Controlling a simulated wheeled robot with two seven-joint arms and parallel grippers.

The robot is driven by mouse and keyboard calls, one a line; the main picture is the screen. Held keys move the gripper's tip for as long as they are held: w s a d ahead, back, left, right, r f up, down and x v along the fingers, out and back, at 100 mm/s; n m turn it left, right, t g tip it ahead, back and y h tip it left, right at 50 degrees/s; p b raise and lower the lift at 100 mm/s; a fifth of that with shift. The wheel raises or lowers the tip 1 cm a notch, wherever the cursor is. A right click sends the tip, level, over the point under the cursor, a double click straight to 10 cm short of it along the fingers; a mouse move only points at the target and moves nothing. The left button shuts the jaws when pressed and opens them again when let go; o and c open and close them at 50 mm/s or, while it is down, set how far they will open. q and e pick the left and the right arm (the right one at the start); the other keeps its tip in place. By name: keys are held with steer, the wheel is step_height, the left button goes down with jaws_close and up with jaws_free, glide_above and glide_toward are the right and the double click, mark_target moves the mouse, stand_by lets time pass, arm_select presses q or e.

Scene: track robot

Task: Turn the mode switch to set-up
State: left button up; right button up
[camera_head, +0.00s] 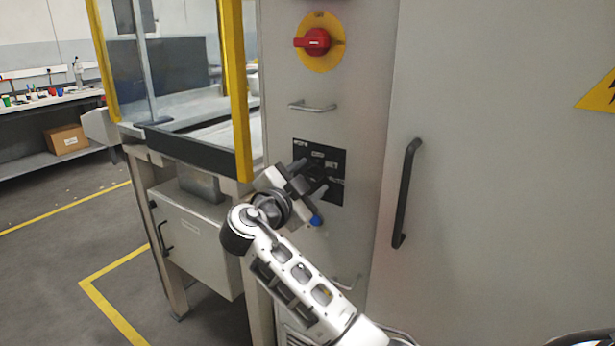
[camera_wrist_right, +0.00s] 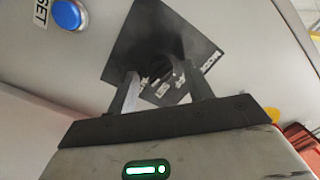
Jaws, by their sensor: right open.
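The mode switch sits on a black label plate (camera_head: 334,163) on the grey cabinet front. In the right wrist view, the plate (camera_wrist_right: 135,45) appears tilted and the dark switch knob (camera_wrist_right: 160,68) shows between my fingers. My right gripper (camera_head: 312,180) is in front of the plate. It also shows in the wrist view (camera_wrist_right: 160,88), open, with one finger on either side of the knob. I cannot tell whether the fingers touch it. The knob's pointing direction is too dark to read. My left gripper is not in view.
A blue button (camera_head: 316,221) is just below the plate; it also shows in the wrist view (camera_wrist_right: 67,15). A red rotary switch (camera_head: 313,41) on a yellow disc and a small metal handle (camera_head: 312,106) are above. A black door handle (camera_head: 406,190) is at right.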

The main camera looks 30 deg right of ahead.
steer(key=shift+c, duration=0.3)
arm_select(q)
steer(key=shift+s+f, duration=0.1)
arm_select(e)
steer(key=c, duration=0.9)
arm_select(q)
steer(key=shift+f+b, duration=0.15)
steer(key=shift+b, duration=0.15)
arm_select(e)
steer(key=shift+o, duration=0.2)
steer(key=shift+f+n, duration=0.1)
steer(key=shift+n, duration=0.3)
steer(key=shift+n+b, duration=0.4)
steer(key=shift+n, duration=1.8)
steer(key=n+g, duration=0.1)
steer(key=n, duration=0.3)
steer(key=shift+w, duration=0.1)
steer(key=shift+n, duration=0.3)
